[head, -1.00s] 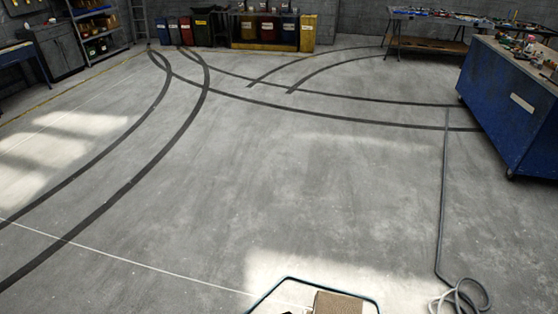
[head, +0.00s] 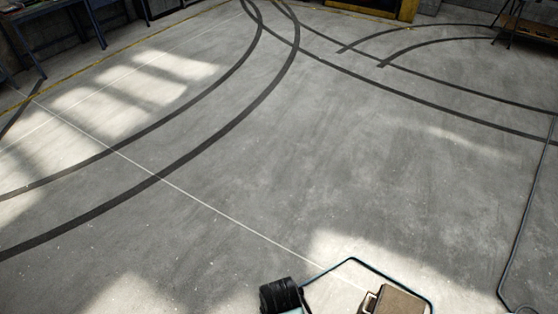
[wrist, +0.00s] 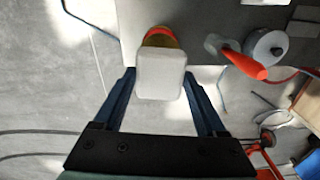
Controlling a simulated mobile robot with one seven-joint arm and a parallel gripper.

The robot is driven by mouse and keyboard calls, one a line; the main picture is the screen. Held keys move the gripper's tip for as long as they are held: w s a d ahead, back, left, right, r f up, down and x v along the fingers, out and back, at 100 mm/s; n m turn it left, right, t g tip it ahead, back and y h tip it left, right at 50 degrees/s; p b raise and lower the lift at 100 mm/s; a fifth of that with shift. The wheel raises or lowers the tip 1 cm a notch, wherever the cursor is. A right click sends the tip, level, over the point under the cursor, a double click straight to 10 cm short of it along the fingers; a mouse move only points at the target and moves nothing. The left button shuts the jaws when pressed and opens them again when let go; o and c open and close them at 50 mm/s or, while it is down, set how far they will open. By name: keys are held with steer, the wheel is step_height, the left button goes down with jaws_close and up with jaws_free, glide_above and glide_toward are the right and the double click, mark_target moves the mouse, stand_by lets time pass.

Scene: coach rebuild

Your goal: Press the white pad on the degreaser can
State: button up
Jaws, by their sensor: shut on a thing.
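In the wrist view, my gripper (wrist: 160,78) has its two dark blue fingers closed on the sides of a white block with rounded corners, which I take to be the white pad (wrist: 160,80). Just beyond it, a yellow and orange-red thing (wrist: 160,37) shows in part, possibly the degreaser can. The pad hides most of it, and I cannot tell whether the two touch. No label is visible. In the head view, neither my gripper nor the pad can be made out.
In the wrist view, a grey surface (wrist: 205,12) holds an orange-handled tool (wrist: 245,64) and a round whitish thing (wrist: 268,47) to the right. In the head view, a brown box (head: 400,303) sits at the bottom edge. The wide concrete floor (head: 330,170) is clear.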

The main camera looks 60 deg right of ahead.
steer(key=shift+s+f+b, duration=0.15)
steer(key=shift+f+b, duration=0.55)
steer(key=shift+f, duration=0.1)
step_height(320, 180, down, 4)
steer(key=b, duration=0.4)
steer(key=shift+f, duration=0.1)
steer(key=shift+f+b, duration=0.8)
steer(key=shift+f, duration=0.25)
stand_by(0.8)
stand_by(0.6)
step_height(320, 180, up, 7)
steer(key=p, duration=0.7)
steer(key=shift+r+p, duration=0.1)
steer(key=shift+p, duration=0.25)
stand_by(0.7)
